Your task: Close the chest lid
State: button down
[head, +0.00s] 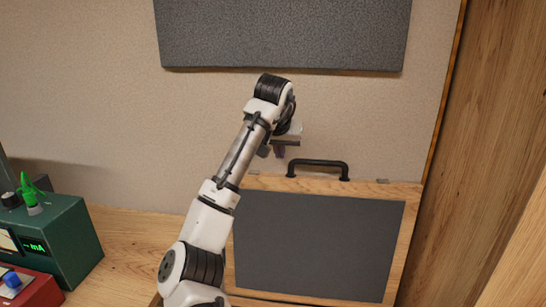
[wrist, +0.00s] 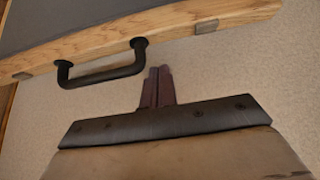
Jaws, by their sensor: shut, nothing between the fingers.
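The chest lid (head: 318,240) is a light wood frame around a dark grey panel. It stands raised in front of the wall in the head view, and its wooden edge crosses the top left of the wrist view (wrist: 90,42). A black bar handle (head: 318,163) sits on its top edge; it also shows in the wrist view (wrist: 100,76). My gripper (head: 280,152) is above the lid's top edge, left of the handle. In the wrist view its dark red fingers (wrist: 158,72) are together and empty, apart from the handle. The chest body is not clearly visible.
A green meter box (head: 62,238) and a red box (head: 28,287) stand on the wooden surface (head: 130,245) at left. A grey wall panel (head: 285,35) hangs above my gripper. A wooden wall (head: 480,150) rises close at right.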

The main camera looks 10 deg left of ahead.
jog(key=p+x, duration=0.1)
jog(key=x, duration=0.7)
jog(key=shift+w+f, duration=0.15)
jog(key=shift+f, duration=0.15)
